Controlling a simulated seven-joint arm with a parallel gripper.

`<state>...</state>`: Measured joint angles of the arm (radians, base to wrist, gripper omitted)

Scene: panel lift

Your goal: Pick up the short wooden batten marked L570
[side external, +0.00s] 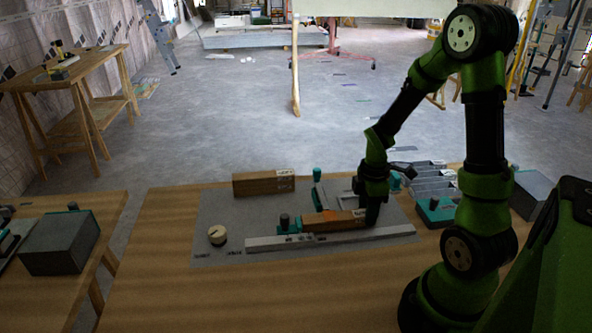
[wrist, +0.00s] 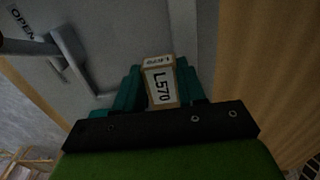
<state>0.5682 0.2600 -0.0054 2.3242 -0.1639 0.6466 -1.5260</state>
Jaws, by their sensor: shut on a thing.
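The short wooden batten (wrist: 160,85) shows its end in the wrist view, with a white label reading L570. The teal fingers of my gripper (wrist: 158,92) are closed on either side of it. In the side view my gripper (side external: 372,212) points down at the right end of an orange-brown wooden piece (side external: 333,222) over the grey mat (side external: 215,210). My gripper hides that end. I cannot tell whether the batten is clear of the mat.
A long pale bar (side external: 350,238) lies along the mat's front. A round dial (side external: 217,235) sits at left. Another labelled wooden block (side external: 263,182) lies behind. Grey trays (side external: 432,182) and a teal block with a black knob (side external: 436,211) stand right. The table's front left is clear.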

